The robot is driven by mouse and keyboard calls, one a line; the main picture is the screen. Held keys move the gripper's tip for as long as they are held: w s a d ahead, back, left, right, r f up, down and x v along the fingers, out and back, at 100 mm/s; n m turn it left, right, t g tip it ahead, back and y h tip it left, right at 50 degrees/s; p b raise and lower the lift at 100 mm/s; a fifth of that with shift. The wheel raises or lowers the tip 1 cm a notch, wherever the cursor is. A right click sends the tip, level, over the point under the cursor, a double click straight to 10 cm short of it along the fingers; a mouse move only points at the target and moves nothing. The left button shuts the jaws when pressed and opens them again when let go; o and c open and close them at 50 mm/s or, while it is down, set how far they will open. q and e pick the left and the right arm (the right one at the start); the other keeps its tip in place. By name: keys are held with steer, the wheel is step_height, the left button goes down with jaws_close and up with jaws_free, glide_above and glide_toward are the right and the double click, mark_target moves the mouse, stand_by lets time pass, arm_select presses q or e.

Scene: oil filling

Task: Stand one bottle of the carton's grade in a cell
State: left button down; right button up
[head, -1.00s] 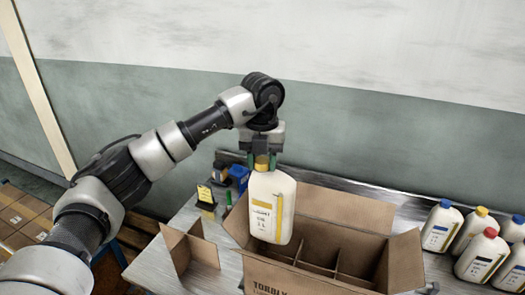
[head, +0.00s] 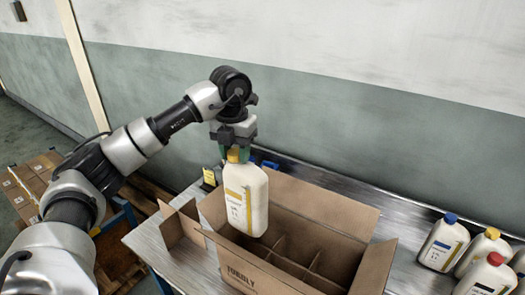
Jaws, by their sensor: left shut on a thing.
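My left gripper (head: 236,152) points down and is shut on the yellow cap of a white bottle (head: 246,196) with a yellow-striped label. The bottle hangs upright over the left part of the open carton (head: 250,268). The carton has dividers that form several cells, and the cells I can see into look empty. The bottle's lower end hides the carton's left cells, and I cannot tell how far it is above them. Printing on the carton's front is partly cut off. My right gripper is not in view.
Several white bottles stand at the right: one with a blue cap (head: 443,242), one with a yellow cap (head: 483,250), one with a red cap (head: 486,276). A yellow sign (head: 209,177) stands behind.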

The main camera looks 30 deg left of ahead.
mark_target(227, 163)
arm_select(q)
steer(key=shift+s+a, duration=0.25)
steer(key=f, duration=0.1)
steer(key=a+f+b, duration=0.1)
steer(key=f+b, duration=0.1)
steer(key=shift+s+a, duration=0.25)
steer(key=f+b, duration=0.2)
steer(key=f, duration=0.1)
steer(key=f+b, duration=0.2)
steer(key=shift+w+d+f, duration=0.1)
steer(key=shift+d, duration=0.25)
step_height(227, 163, down, 14)
steer(key=b, duration=0.9)
steer(key=shift+a+b, duration=0.1)
steer(key=shift+b, duration=0.2)
steer(key=shift+f+b, duration=0.5)
steer(key=shift+f, duration=0.5)
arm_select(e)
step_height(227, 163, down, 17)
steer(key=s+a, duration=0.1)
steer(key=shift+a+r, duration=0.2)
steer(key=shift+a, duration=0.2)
arm_select(q)
steer(key=shift+f, duration=0.2)
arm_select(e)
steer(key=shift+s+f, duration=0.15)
